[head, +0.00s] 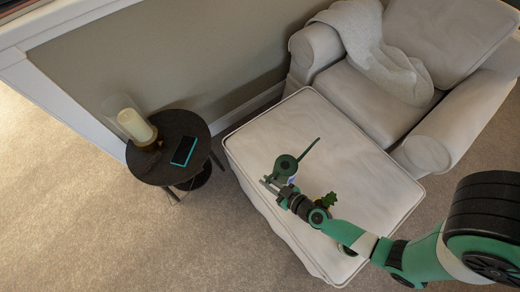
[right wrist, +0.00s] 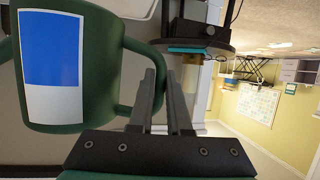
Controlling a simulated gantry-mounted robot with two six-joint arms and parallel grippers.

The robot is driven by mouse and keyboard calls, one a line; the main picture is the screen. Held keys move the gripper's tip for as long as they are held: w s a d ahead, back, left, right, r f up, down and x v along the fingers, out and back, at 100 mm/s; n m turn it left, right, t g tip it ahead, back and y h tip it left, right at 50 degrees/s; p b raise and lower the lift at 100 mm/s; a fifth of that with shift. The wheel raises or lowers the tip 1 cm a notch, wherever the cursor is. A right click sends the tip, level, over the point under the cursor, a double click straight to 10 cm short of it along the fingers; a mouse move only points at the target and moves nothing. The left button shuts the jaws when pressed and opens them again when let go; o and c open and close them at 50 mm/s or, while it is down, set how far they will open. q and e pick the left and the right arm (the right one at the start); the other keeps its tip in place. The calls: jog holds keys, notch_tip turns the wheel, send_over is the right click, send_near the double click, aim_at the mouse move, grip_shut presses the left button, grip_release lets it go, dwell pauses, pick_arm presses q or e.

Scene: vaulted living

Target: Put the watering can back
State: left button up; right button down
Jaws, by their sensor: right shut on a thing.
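The dark green watering can (head: 286,166) shows in the head view over the pale ottoman (head: 345,140), its thin spout pointing up and right. My right gripper (head: 271,183) is shut on its handle. In the right wrist view the can's body (right wrist: 105,60) fills the left side, with a blue and white label. Its handle runs to my right gripper's fingers (right wrist: 167,80), which hide part of it. I cannot tell whether the can touches the ottoman. My left gripper is not in view.
A round black side table (head: 168,172) stands left of the ottoman, with a candle in glass (head: 134,125) and a dark teal-edged phone-like item (head: 184,151). An armchair (head: 375,80) stands behind. Carpet at lower left is clear.

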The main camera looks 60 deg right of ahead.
jog(key=w+d+f+b, duration=0.3)
jog(key=w+f+b, duration=0.1)
jog(key=w+f, duration=0.1)
jog(key=shift+d+f+b, duration=0.2)
jog(key=shift+f+b, duration=0.1)
jog(key=shift+f, duration=0.05)
jog(key=shift+w+d+f+b, duration=0.1)
jog(key=shift+w+f+b, duration=0.1)
jog(key=shift+f+b, duration=0.15)
jog(key=f+b, duration=0.3)
jog(key=shift+w+d+f, duration=0.15)
jog(key=shift+w+f, duration=0.05)
jog(key=shift+f, duration=0.1)
jog(key=shift+s+r, duration=0.1)
jog(key=shift+r, duration=0.05)
jog(key=c, duration=0.9)
grip_release()
jog(key=shift+o, duration=0.2)
